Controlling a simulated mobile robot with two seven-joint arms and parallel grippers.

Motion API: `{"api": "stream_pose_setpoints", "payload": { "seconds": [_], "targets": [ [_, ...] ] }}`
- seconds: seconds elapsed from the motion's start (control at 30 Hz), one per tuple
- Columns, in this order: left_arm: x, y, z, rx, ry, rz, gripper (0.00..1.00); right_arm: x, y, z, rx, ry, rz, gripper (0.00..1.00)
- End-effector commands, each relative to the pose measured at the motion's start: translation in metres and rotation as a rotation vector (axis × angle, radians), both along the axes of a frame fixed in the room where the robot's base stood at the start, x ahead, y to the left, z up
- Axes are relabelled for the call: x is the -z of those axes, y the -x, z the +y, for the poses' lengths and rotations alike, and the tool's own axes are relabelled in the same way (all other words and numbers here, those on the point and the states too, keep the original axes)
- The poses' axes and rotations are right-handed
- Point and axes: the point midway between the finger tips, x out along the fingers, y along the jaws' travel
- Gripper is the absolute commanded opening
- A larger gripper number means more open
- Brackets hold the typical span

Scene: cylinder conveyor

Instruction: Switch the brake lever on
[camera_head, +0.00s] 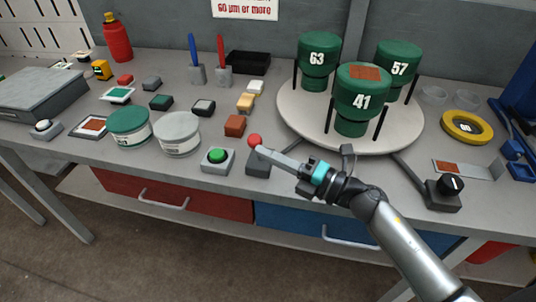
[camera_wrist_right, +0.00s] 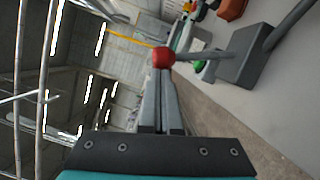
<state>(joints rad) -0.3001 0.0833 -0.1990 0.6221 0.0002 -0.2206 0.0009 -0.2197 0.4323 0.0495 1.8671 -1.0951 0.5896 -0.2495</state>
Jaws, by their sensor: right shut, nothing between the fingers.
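The brake lever has a red ball knob (camera_head: 254,140) and a dark grey base block (camera_head: 258,163) near the front of the bench. In the right wrist view the red knob (camera_wrist_right: 163,57) sits at the end of a grey rod leading to the base block (camera_wrist_right: 245,55). My right gripper (camera_head: 262,151) is shut and empty. Its fingertips (camera_wrist_right: 160,74) are right at the red knob; I cannot tell whether they touch it. The lever's rod is mostly hidden in the head view. My left gripper is not in view.
A green push button (camera_head: 217,156) stands just left of the lever. A round turntable (camera_head: 292,118) carrying green cylinders is behind my right arm. A black knob on a box (camera_head: 451,185) is at the right. Round tins (camera_head: 178,135) and small blocks crowd the left.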

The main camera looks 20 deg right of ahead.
Motion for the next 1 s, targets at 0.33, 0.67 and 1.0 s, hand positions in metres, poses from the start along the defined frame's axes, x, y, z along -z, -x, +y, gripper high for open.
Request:
{"api": "stream_pose_setpoints", "payload": {
  "seconds": [0.33, 0.67, 1.0],
  "targets": [
    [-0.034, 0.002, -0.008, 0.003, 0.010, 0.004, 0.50, -0.013, -0.009, -0.006, 0.001, -0.062, 0.095, 0.00],
    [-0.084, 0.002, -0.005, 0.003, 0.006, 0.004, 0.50, -0.026, -0.029, -0.020, 0.003, -0.187, 0.281, 0.00],
    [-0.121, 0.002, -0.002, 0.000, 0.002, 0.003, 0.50, -0.029, -0.054, -0.037, 0.002, -0.337, 0.503, 0.00]
  ]
}}
